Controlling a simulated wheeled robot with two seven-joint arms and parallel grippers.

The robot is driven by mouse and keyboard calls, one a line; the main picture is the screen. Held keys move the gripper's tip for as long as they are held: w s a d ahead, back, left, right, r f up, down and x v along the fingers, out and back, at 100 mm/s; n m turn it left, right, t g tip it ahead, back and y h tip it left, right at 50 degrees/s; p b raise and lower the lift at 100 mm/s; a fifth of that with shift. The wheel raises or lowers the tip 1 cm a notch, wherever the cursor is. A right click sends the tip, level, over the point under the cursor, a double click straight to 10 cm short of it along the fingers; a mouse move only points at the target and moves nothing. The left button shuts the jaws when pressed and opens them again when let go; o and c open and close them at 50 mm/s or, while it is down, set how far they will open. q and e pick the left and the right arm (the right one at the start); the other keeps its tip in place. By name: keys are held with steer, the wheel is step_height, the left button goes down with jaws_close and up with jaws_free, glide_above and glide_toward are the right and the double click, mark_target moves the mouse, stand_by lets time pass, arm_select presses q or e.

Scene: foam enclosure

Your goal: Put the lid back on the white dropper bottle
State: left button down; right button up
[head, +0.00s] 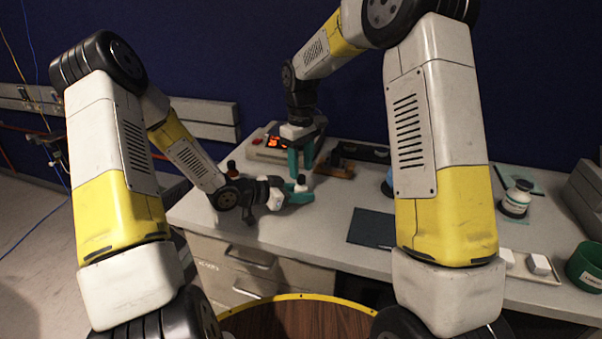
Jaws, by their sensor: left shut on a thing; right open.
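A small white bottle (301,183), which looks like the dropper bottle, stands upright between the teal fingers of my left gripper (299,192). The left gripper is shut on it low over the table, reaching in from the left. My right gripper (301,164) points down from above with its teal fingers apart. Its fingertips are just above and behind the bottle. I cannot make out a separate lid; the bottle's top is too small to read clearly.
A device with a red display (272,143) stands behind the grippers. A brown bottle (231,169) is left of them and a brown wooden block (338,166) right. A dark mat (373,228), a black-capped white bottle (516,198) and a green container (585,267) are farther right.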

step_height(320, 180, up, 9)
stand_by(0.3)
steer(key=shift+r, duration=0.1)
arm_select(q)
steer(key=c, duration=0.9)
jaws_free()
steer(key=shift+v, duration=3.9)
steer(key=shift+r, duration=0.1)
